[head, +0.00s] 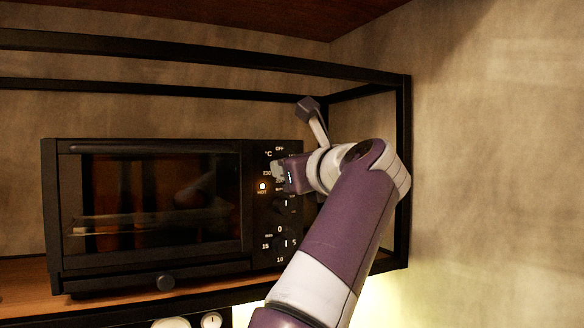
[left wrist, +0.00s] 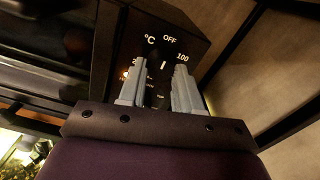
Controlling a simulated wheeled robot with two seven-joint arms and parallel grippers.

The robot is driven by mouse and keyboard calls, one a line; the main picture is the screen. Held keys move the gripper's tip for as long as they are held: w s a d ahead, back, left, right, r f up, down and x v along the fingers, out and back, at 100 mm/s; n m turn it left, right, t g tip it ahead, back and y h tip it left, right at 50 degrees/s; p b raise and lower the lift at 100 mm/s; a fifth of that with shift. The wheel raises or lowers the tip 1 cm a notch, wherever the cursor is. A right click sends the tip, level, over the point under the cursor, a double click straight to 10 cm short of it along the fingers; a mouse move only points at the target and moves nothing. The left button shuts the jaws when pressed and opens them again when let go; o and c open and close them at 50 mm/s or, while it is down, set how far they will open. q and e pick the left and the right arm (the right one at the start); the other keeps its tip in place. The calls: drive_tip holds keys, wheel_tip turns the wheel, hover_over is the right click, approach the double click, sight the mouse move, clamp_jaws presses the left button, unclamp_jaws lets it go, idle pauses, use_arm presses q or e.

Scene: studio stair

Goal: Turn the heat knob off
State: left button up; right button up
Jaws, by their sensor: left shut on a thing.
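The toaster oven (head: 150,147) is black with a glass door, and its control panel is on the right side. The heat knob (left wrist: 163,66) is the dark top knob, marked with °C, OFF and 100 around it. Its white pointer line points roughly up toward OFF in the left wrist view. My left gripper (left wrist: 161,70) has its grey fingers on both sides of the knob and is shut on it. In the head view the left gripper (head: 279,171) hides most of this knob. An orange indicator (head: 263,186) is lit beside it. My right gripper is not in view.
Two more knobs, a middle knob (head: 286,204) and a bottom knob (head: 280,244), sit below on the panel. A black metal frame (head: 403,170) surrounds the oven, with a post close to my arm. The wall (head: 490,150) at right is bare.

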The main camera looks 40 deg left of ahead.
use_arm(q)
drive_tip(key=o, duration=1)
drive_tip(key=shift+o, duration=0.2)
drive_tip(key=b+v, duration=0.2)
drive_tip(key=v, duration=1)
drive_tip(key=shift+s+d, duration=0.15)
drive_tip(key=shift+d, duration=0.1)
